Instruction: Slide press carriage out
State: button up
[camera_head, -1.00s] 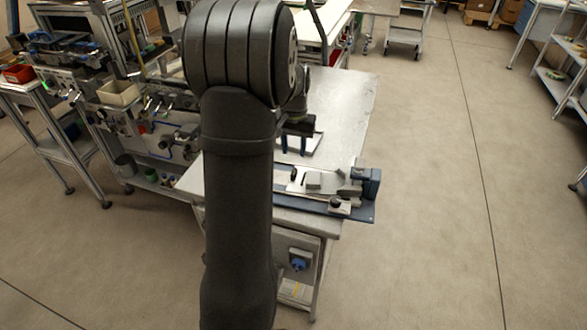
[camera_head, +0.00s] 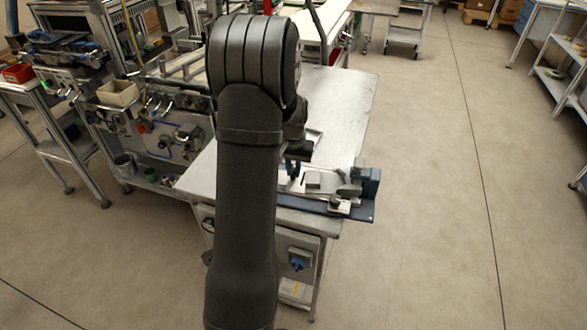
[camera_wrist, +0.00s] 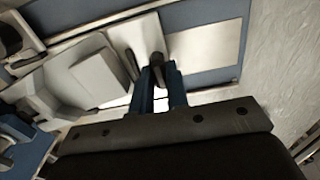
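The press fixture is a dark blue base (camera_head: 362,214) with a pale metal carriage (camera_head: 323,177) lying on it at the table's near right corner. A small dark upright handle (camera_wrist: 157,66) stands on the carriage plate. My gripper (camera_head: 292,169) is down at the carriage's left end. In the wrist view, its two blue fingers (camera_wrist: 160,82) are close together on either side of the handle, shut on it. The wrist view also shows grey blocks (camera_wrist: 92,78) on the carriage and the blue base (camera_wrist: 208,50). The fingers' contact faces are hidden.
The metal table (camera_head: 345,103) is clear behind the fixture. A machine bench (camera_head: 160,130) stands close on the left. Open floor lies to the right of the table.

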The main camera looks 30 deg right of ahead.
grip_shut()
jog(key=w+a, duration=0.5)
jog(key=shift+a, duration=0.35)
jog(key=o, duration=0.6)
grip_release()
notch_tip(320, 180, up, 18)
jog(key=shift+f, duration=0.25)
jog(key=shift+r, duration=0.15)
notch_tip(320, 180, up, 8)
dwell(0.8)
